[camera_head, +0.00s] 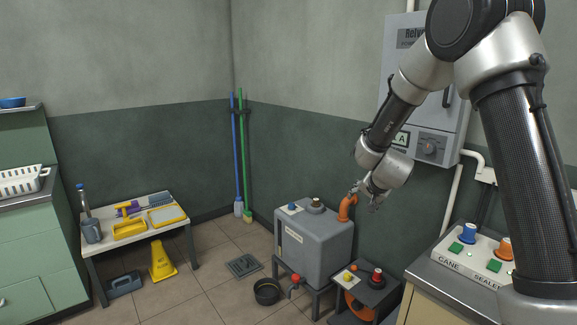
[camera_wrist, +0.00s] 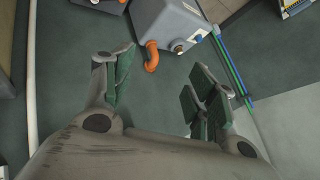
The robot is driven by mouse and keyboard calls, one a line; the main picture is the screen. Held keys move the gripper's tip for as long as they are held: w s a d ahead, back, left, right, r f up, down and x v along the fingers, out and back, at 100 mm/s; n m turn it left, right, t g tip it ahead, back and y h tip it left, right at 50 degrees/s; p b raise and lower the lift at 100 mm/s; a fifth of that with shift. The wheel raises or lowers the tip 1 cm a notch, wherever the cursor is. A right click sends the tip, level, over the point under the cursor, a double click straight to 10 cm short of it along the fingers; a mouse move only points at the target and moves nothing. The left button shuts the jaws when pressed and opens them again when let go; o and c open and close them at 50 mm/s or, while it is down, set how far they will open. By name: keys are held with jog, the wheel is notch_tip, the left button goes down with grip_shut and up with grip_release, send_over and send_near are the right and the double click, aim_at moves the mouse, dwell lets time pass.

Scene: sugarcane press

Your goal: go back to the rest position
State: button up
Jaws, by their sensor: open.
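My gripper (camera_head: 366,194) hangs in the air in the head view, in front of the green part of the wall and close to the upper right of the grey tank. The orange elbow also shows beyond the fingers in the wrist view (camera_wrist: 152,58). I cannot tell the exact gap between my gripper and the elbow.
A grey wall cabinet (camera_head: 433,110) hangs behind my arm. A control panel (camera_head: 470,255) with blue and orange knobs stands at the right. A low table (camera_head: 100,243) holds cleaning things.

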jog(key=s+d+r+n+g, duration=0.1)
jog(key=s+r, duration=0.4)
jog(key=s, duration=0.8)
jog(key=s+d+r+n+g, duration=0.2)
jog(key=s+d+r+n, duration=0.2)
jog(key=s, duration=1)
jog(key=s+d+r+n+g, duration=0.1)
jog(key=s+d+r, duration=0.5)
jog(key=s, duration=0.8)
jog(key=shift+s+r+n+g+h, duration=0.2)
jog(key=shift+r+n+g+h, duration=0.1)
jog(key=shift+r+n, duration=0.6)
jog(key=shift+r, duration=0.1)
